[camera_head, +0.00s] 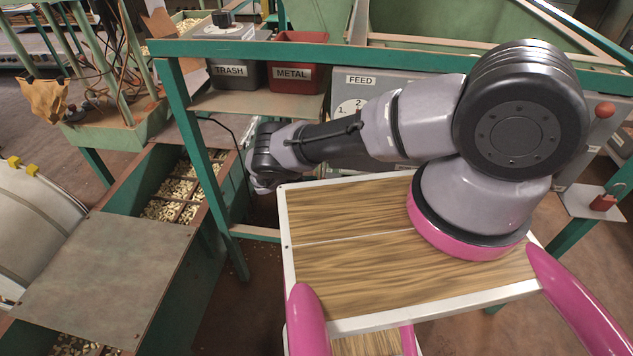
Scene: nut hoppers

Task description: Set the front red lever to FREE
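A lever with a red ball knob (604,109) stands at the right, just beyond my arm's big shoulder joint. A smaller red part (603,202) sits on a pale plate (577,203) fixed to the green frame lower at the right edge. I cannot tell which of the two is the front red lever, and no FREE mark is readable. My arm reaches left across the wooden top, and its wrist bends down at the left by the green post. My gripper's fingers are not visible.
A grey FEED panel (361,80) with a numbered dial is partly behind my arm. A TRASH bin (232,75) and a red METAL bin (296,75) stand on a shelf. A green post (205,170) is close to my wrist. Nut troughs (150,165) lie at the left.

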